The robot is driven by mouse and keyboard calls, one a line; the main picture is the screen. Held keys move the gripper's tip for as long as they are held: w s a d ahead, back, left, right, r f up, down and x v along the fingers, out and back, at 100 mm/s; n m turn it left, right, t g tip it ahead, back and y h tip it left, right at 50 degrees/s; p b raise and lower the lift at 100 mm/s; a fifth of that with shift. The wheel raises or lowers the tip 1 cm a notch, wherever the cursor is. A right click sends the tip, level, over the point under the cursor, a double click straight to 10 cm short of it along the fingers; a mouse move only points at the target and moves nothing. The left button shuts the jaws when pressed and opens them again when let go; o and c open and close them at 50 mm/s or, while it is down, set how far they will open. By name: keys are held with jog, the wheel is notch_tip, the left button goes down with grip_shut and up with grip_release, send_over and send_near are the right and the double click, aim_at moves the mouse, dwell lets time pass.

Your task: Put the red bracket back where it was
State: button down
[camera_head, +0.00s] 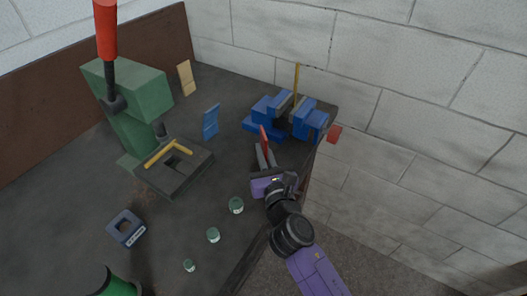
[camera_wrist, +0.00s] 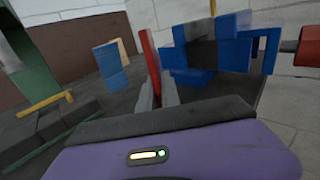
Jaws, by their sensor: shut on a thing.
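The red bracket (camera_head: 264,138) is a thin upright plate held in my gripper (camera_head: 265,157), to the left of and in front of the blue vise (camera_head: 262,127). In the wrist view the bracket (camera_wrist: 150,62) rises from between the shut fingers of my gripper (camera_wrist: 157,95) and leans slightly left. Its lower end is hidden by the fingers. It looks apart from the vise, whose blue jaws (camera_wrist: 238,52) show just to its right.
A blue upright plate (camera_head: 210,121) and a tan one (camera_head: 186,77) stand left of the vise. The green press (camera_head: 130,90) has a yellow angle piece (camera_head: 168,153) on its base. A blue block (camera_head: 126,228) and small jars (camera_head: 236,205) stand nearer. The vise's red handle (camera_head: 334,134) juts right.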

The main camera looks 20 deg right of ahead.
jog(key=c, duration=1.6)
grip_release()
jog(key=shift+f, duration=0.1)
jog(key=shift+o, duration=0.2)
jog(key=s, duration=0.4)
jog(key=s+a+b, duration=0.1)
jog(key=s, duration=0.3)
jog(key=s+a, duration=0.1)
jog(key=s, duration=0.3)
jog(key=shift+r+b, duration=0.2)
jog(key=shift+b, duration=0.2)
